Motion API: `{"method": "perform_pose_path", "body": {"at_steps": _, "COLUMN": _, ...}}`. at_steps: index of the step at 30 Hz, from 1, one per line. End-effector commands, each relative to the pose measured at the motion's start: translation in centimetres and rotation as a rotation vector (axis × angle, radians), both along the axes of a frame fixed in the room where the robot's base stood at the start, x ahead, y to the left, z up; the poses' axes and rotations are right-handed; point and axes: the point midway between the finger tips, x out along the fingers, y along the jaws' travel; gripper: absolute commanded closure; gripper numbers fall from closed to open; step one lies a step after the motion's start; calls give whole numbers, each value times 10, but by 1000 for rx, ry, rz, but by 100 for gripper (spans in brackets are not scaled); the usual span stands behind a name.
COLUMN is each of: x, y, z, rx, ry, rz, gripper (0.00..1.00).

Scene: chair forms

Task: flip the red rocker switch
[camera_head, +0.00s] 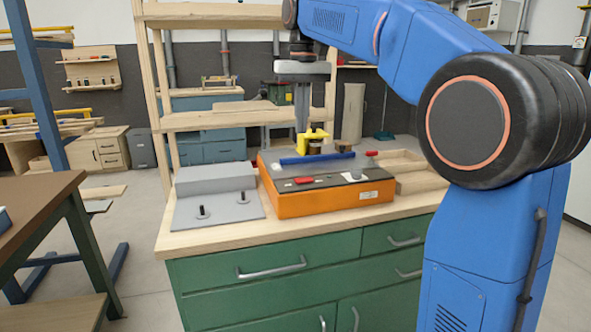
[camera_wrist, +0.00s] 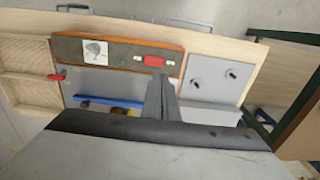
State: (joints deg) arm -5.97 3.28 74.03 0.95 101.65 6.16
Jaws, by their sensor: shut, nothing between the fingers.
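The red rocker switch (camera_head: 304,180) sits on the dark front panel of an orange box (camera_head: 330,200) on the bench. In the wrist view the red switch (camera_wrist: 155,62) shows whole, just beyond my fingertips. My gripper (camera_head: 302,128) is shut and empty, pointing down above the rear part of the box. In the wrist view the closed fingers (camera_wrist: 160,82) appear just below the switch in the picture, apart from it. Which way the rocker is tipped is too small to tell.
A blue bar (camera_head: 317,158) and a yellow part (camera_head: 313,136) lie near the box's rear. A red handle (camera_head: 371,153) is at its right end. A grey unit with two small black levers (camera_head: 205,213) stands to the left. A wooden tray (camera_head: 415,182) is at right.

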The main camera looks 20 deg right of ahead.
Motion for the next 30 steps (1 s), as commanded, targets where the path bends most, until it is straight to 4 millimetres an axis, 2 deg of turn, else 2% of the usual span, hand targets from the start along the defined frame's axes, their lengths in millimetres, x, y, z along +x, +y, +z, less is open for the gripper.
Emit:
{"method": "perform_pose_path", "body": {"at_steps": 6, "x": 13, "y": 4, "z": 5, "rx": -1, "ry": 16, "rz": 0, "gripper": 100}}
{"method": "perform_pose_path", "body": {"at_steps": 20, "x": 13, "y": 4, "z": 2, "rx": -1, "ry": 18, "rz": 0, "gripper": 100}}
{"method": "perform_pose_path", "body": {"at_steps": 25, "x": 12, "y": 4, "z": -15, "rx": -1, "ry": 19, "rz": 0, "gripper": 100}}
{"method": "perform_pose_path", "body": {"at_steps": 30, "x": 12, "y": 5, "z": -45, "rx": -2, "ry": 20, "rz": 0, "gripper": 100}}
